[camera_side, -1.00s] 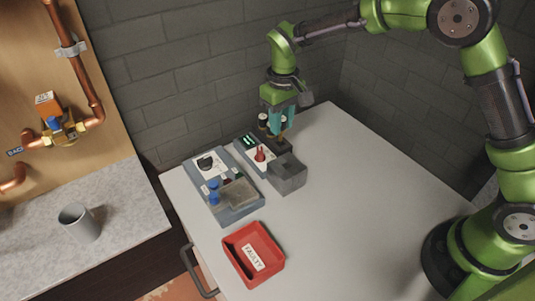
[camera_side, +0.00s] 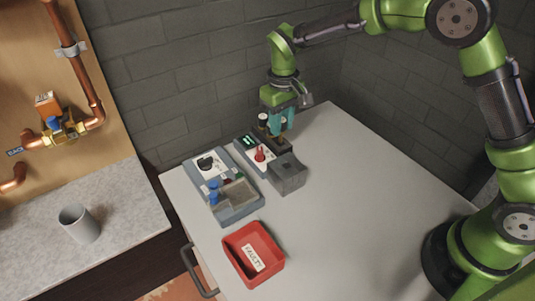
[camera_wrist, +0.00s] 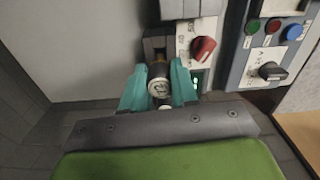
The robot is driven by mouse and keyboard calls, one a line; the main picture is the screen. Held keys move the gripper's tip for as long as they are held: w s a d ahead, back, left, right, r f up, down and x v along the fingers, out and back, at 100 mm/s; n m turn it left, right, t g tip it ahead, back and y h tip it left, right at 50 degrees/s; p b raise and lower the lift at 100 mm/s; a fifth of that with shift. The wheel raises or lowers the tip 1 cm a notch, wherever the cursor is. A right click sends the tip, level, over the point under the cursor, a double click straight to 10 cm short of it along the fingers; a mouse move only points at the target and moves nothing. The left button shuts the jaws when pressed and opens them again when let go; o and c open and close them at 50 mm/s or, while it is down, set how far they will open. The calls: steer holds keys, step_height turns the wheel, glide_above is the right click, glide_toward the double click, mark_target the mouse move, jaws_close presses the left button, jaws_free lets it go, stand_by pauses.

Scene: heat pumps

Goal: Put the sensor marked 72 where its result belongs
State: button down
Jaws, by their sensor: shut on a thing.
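My gripper (camera_side: 278,127) is over the far end of a grey tester (camera_side: 262,157) with a green display and a red knob. In the wrist view its teal fingers (camera_wrist: 158,82) are shut on a dark, short cylindrical sensor (camera_wrist: 158,90) with a pale end face. The mark on that face is too blurred to read surely. Whether the sensor still touches the tester's socket cannot be told. A red bin (camera_side: 236,242) labelled FAULTY stands at the front of the table.
A second grey device (camera_side: 225,212) with a black dial, coloured buttons and a recessed tray sits left of the tester. A dark grey block (camera_side: 287,174) adjoins the tester. The table's right side is clear. A mug (camera_side: 79,224) stands on the separate left counter.

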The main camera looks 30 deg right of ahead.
steer(key=shift+f, duration=1.9)
stand_by(0.6)
steer(key=c, duration=0.8)
jaws_free()
steer(key=shift+r, duration=0.1)
step_height(320, 180, up, 17)
steer(key=shift+f, duration=0.15)
